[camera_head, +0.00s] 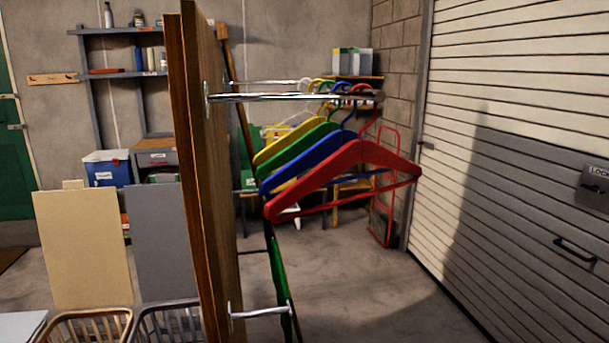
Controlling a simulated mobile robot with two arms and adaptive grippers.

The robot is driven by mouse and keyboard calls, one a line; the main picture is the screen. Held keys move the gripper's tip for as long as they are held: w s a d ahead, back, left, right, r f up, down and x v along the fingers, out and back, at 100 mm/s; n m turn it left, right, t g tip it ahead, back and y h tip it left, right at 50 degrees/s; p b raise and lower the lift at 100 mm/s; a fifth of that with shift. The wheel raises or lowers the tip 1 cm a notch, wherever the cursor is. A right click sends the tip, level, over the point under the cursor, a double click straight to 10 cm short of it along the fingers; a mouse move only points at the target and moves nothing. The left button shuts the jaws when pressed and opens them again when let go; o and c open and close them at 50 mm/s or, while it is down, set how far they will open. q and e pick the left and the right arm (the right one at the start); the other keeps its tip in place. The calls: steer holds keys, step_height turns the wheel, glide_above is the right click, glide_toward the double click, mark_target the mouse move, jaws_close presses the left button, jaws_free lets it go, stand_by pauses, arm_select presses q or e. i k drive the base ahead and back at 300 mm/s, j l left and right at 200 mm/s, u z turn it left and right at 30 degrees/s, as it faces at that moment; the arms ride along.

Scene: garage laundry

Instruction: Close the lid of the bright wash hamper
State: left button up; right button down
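Two open hampers stand at the lower left, cut off by the bottom edge. One has a tan slatted basket (112,318) with a cream lid (84,245) standing upright behind it. The other has a grey basket (160,311) with a grey lid (161,243) upright behind it, partly hidden by a wooden panel. No wash label is readable, so I cannot tell for sure which is the bright wash hamper. Neither gripper is in view.
A tall wooden panel (217,170) with a metal rail stands close in front. Colored hangers (335,165) hang on the rail. A pale flat surface (20,326) lies at the bottom left corner. Free concrete floor (365,300) extends right toward the slatted garage door (510,130).

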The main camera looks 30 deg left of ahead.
mark_target(82, 241)
steer(key=i+l+z, duration=0.15)
steer(key=i+l, duration=0.15)
steer(key=i, duration=0.15)
steer(key=i+l+z, duration=0.2)
steer(key=i, duration=0.25)
steer(key=i+l+z, duration=0.15)
steer(key=i, duration=0.35)
steer(key=i+j+u, duration=0.2)
steer(key=i+u, duration=0.65)
steer(key=i, duration=0.2)
steer(key=i+l+u, duration=0.15)
steer(key=i+u, duration=0.3)
steer(key=i+l+u, duration=0.45)
steer(key=i, duration=0.15)
steer(key=i+j+u, duration=0.1)
steer(key=i+u, duration=0.15)
steer(key=i, duration=0.7)
steer(key=i+l+u, duration=0.1)
steer(key=i+u, duration=0.15)
steer(key=i, duration=0.7)
steer(key=i+j+u, duration=0.2)
steer(key=i+u, duration=1.15)
steer(key=i+l+u, duration=0.3)
steer(key=u, duration=0.2)
steer(key=i+l, duration=0.05)
steer(key=i, duration=0.05)
